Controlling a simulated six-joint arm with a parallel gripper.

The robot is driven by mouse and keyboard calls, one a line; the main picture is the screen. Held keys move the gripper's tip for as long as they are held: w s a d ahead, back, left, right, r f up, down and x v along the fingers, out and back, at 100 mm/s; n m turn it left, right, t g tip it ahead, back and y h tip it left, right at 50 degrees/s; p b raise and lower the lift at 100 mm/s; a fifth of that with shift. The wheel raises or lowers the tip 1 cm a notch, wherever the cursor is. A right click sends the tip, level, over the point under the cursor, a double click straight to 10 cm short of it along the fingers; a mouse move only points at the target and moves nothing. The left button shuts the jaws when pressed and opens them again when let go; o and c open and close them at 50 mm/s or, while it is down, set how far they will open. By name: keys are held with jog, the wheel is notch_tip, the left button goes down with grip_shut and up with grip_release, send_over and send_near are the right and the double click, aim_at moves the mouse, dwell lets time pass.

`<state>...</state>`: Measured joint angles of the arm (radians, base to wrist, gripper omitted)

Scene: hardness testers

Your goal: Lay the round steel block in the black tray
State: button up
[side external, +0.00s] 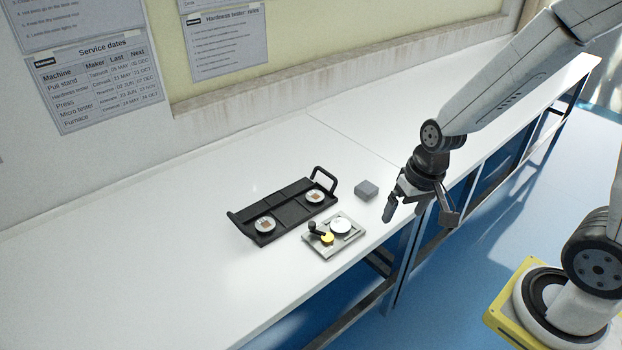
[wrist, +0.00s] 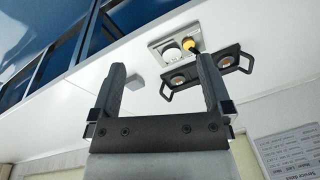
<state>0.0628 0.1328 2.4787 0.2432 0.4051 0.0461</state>
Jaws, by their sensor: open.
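The black tray (side external: 290,213) lies on the white bench with a raised handle at its right end. Two round silvery pieces with brown square centres sit in it, one toward the left (side external: 265,225) and one toward the right (side external: 315,196). A plain round, pale metallic disc (side external: 341,225), which looks like the round steel block, rests on a grey plate (side external: 322,250) in front of the tray. It also shows in the wrist view (wrist: 172,54). My gripper (side external: 419,213) is open and empty, right of the plate and above the bench's front edge.
A yellow round part (side external: 327,239) with a black knob (side external: 313,228) sits on the plate beside the disc. A small grey block (side external: 367,189) lies on the bench right of the tray. The bench is clear left of the tray. A wall stands behind.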

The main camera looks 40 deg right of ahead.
jog(key=w+d+f+m+y, duration=0.1)
jog(key=w+f+m+y, duration=0.55)
jog(key=m, duration=0.65)
jog(key=m+t+h, duration=0.1)
jog(key=m+t, duration=0.4)
jog(key=m, duration=0.5)
send_near(343, 225)
jog(key=shift+w+a+f, duration=0.1)
jog(key=shift+w+a, duration=0.15)
jog(key=shift+w, duration=0.2)
jog(key=shift+x, duration=1.3)
jog(key=shift+x, duration=2.55)
jog(key=shift+s+f, duration=0.25)
